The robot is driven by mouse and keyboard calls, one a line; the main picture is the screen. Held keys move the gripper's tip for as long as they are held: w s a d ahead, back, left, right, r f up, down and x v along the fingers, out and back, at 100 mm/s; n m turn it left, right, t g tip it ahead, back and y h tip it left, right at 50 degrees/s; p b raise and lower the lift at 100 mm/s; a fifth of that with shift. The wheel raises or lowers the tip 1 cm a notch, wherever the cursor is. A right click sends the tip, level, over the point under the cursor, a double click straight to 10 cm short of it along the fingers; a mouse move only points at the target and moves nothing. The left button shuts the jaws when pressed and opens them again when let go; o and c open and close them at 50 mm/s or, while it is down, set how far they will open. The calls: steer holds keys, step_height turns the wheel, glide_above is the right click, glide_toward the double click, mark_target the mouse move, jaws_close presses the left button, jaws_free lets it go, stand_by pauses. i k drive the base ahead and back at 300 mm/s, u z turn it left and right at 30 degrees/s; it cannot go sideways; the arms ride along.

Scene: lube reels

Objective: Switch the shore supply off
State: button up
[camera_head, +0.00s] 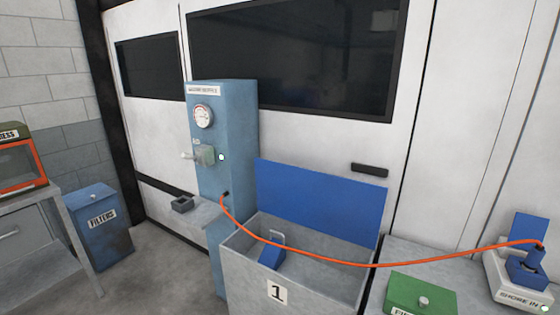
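The shore supply is a tall blue cabinet (226,132) standing left of centre against the white vehicle side. A white label sits at its top; its lettering is too small to read surely. A round gauge (203,116) is below the label. Under it, a grey switch box (207,155) carries a pale lever (189,155) sticking out to the left. A small white round spot (221,157) shows beside the switch. An orange cable (370,265) runs from the cabinet's lower front to the blue plug (527,262) in the SHORE IN inlet (505,282). My gripper is not in view.
A grey bin (242,268) marked 1, its blue lid raised, stands right of the cabinet, under the cable. A green box (422,296) sits at lower right. A blue FILTERS bin (92,245) and a bench (30,207) stand left.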

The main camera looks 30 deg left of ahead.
mark_target(187, 156)
steer(key=u, duration=2.65)
steer(key=i, duration=1.45)
steer(key=z, duration=0.35)
steer(key=i, duration=1.1)
steer(key=z, duration=0.7)
